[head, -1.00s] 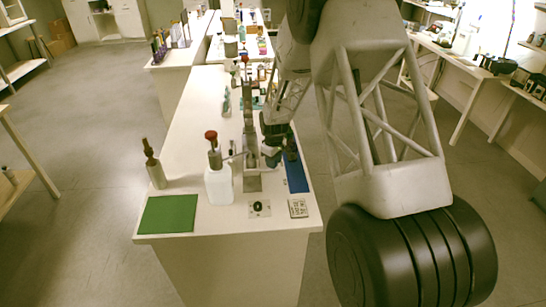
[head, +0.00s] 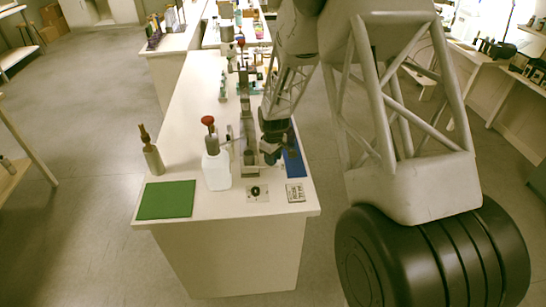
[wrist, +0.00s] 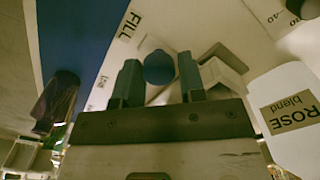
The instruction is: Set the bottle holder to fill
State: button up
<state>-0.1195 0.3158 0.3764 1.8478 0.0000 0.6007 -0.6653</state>
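My gripper (head: 270,154) is low over the bench, right beside a grey metal stand (head: 249,158). In the wrist view its two teal fingers (wrist: 159,82) are apart, with a dark blue round knob (wrist: 158,67) between their tips. I cannot tell whether they touch it. A pale angled bracket (wrist: 226,68) lies right of the fingers. The word FILL (wrist: 129,26) is printed on a white surface beyond them. A white bottle labelled ROSE blend (wrist: 290,108) is at the right; a white bottle with a red top (head: 216,171) stands left of the stand. The holder's full outline is hidden by my arm.
A blue mat (head: 294,163) lies right of my gripper. A green mat (head: 167,200) and a brown bottle (head: 152,158) are at the bench's left. A small dial plate (head: 257,193) and a printed tile (head: 295,193) lie near the front edge.

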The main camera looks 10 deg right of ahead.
jog(key=o, duration=0.4)
jog(key=shift+s, duration=0.1)
jog(key=shift+r, duration=3.85)
jog(key=shift+r, duration=0.1)
